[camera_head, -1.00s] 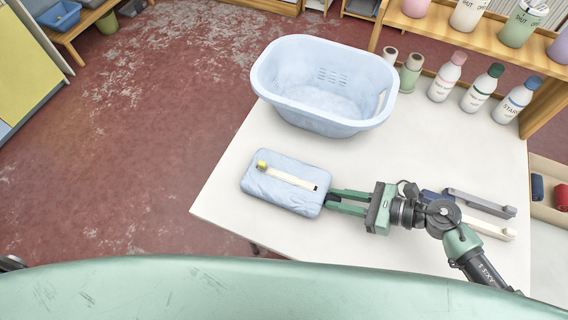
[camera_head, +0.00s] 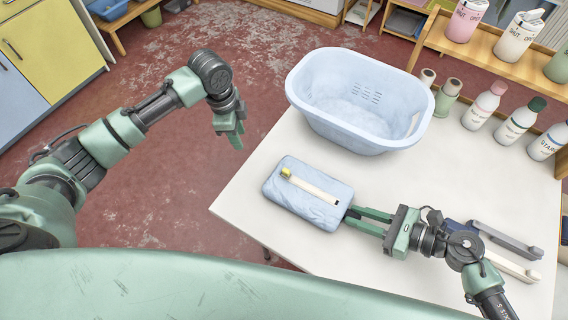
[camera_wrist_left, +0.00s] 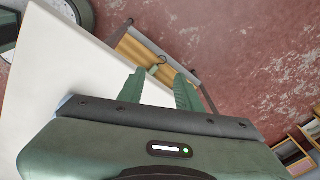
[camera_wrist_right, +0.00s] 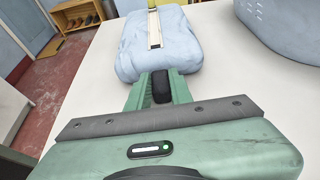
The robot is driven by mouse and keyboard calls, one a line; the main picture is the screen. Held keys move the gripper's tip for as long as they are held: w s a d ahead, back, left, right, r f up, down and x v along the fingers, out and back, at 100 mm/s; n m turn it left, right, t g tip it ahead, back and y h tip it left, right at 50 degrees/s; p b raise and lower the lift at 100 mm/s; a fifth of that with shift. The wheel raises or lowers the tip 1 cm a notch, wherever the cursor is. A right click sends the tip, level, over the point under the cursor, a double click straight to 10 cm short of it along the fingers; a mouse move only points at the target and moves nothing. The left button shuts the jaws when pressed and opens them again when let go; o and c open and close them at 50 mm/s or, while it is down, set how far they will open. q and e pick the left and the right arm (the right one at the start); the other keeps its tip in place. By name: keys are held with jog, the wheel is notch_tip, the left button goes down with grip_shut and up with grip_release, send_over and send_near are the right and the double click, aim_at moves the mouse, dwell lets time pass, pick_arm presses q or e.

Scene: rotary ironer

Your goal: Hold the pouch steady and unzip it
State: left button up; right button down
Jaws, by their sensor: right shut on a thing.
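A light blue pouch (camera_head: 278,190) lies flat on the white table. A cream zipper strip (camera_head: 315,188) runs along its top, with a yellow pull (camera_head: 286,172) at its left end. My right gripper (camera_head: 352,216) is at the pouch's right end, shut on a dark tab (camera_wrist_right: 161,88) there, seen between its fingers in the right wrist view. The pouch (camera_wrist_right: 135,58) and strip (camera_wrist_right: 154,28) extend ahead of it in that view. My left gripper (camera_head: 232,138) hangs fingers down, left of the table edge and apart from the pouch. Its fingers are apart and empty in the left wrist view (camera_wrist_left: 160,76).
A light blue basket (camera_head: 350,128) stands behind the pouch. Green and grey spools (camera_head: 447,97) and several bottles (camera_head: 516,120) line the back right. Dark and pale long-handled objects (camera_head: 508,240) lie beside my right arm. The table's front left is clear.

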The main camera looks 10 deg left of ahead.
aim_at(287, 170)
pick_arm(q)
jog(key=s+d+r+m+g+h, duration=0.25)
jog(key=s+d+r+m, duration=0.35)
jog(key=d+r, duration=0.5)
jog(key=shift+h, duration=0.35)
jog(key=x, duration=1)
jog(key=shift+s+a, duration=0.1)
jog(key=shift+c, duration=0.3)
grip_shut()
